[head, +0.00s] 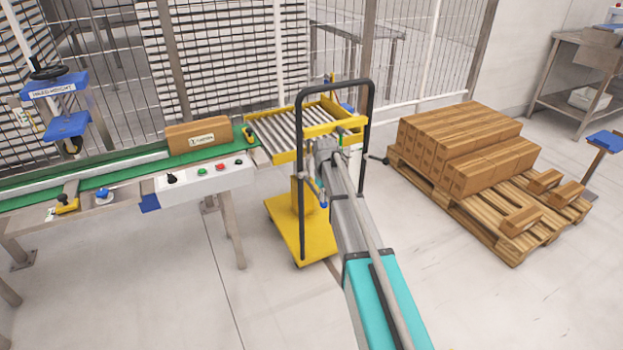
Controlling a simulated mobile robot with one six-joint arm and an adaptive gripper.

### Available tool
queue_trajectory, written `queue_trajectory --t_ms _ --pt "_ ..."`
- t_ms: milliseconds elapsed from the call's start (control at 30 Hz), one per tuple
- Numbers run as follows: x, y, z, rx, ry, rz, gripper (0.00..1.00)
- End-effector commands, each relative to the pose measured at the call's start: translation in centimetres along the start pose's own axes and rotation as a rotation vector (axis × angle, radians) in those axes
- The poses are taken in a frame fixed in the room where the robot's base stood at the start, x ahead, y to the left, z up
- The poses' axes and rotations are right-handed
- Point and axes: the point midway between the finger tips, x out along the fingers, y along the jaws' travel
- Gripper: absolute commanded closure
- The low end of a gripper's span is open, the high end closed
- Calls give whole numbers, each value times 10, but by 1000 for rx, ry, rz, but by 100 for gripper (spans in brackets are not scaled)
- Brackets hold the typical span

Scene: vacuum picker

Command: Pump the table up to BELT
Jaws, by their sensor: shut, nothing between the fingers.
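The yellow lift table (355,121) has a top of grey rollers and stands at the right end of the green conveyor belt (130,172). Its top looks about level with the belt, but I cannot tell the exact height. Its yellow base (285,232) rests on the floor, and a black push handle (371,100) rises at its near side. My gripper (323,148) is shut and empty at the near edge of the table, in front of the column. A dark lever (378,159) sticks out to the right of it; I cannot tell whether they touch. No BELT mark is readable.
A brown carton (198,134) sits on the belt. A control box (205,180) with buttons is on the conveyor's near side. A wooden pallet (455,205) with several cartons lies to the right. A mesh fence (420,60) stands behind. The near floor is clear.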

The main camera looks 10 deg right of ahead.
Motion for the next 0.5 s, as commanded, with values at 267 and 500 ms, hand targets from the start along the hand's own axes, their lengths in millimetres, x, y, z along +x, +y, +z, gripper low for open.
queue_trajectory --t_ms 267,500 --pt "21 0 -2 0 0 0 100" --pt "26 0 -3 0 1 0 100"
